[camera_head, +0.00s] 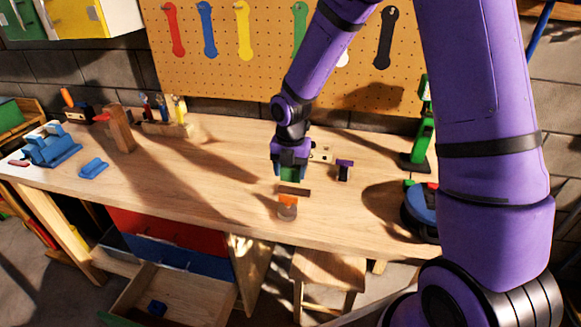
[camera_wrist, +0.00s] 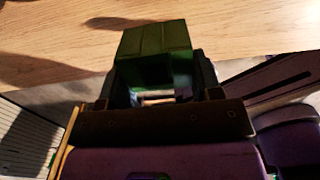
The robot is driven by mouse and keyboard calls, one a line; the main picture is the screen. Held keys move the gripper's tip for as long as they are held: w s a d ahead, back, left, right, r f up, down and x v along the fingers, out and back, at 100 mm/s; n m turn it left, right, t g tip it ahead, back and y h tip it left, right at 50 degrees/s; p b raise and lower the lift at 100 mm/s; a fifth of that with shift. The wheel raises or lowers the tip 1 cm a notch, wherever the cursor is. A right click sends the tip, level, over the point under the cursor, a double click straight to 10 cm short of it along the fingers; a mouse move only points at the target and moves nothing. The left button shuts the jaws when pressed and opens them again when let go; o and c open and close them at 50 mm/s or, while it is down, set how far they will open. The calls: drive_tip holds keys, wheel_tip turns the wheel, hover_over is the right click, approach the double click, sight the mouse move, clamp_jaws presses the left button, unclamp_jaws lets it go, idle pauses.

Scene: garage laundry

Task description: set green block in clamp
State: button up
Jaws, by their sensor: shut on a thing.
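My gripper (camera_head: 290,165) hangs fingers-down near the middle of the workbench and is shut on the green block (camera_head: 290,174). In the wrist view the green block (camera_wrist: 155,42) sits between the two dark fingers, its far end sticking out past them. I cannot tell how high it is above the bench. A blue vise-like piece (camera_head: 52,150) stands at the bench's left end and looks like the clamp, though I cannot be sure. It is well apart from my gripper.
On the wooden bench (camera_head: 200,195), a brown bar (camera_head: 293,190) and a round piece with an orange top (camera_head: 288,208) lie near my gripper. A wooden post (camera_head: 121,130) and a blue block (camera_head: 93,168) are at left. A green stand (camera_head: 421,130) is at right.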

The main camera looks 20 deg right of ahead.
drive_tip(key=shift+f, duration=4.35)
drive_tip(key=o, duration=1)
wheel_tip(320, 180, up, 11)
drive_tip(key=shift+f, duration=0.1)
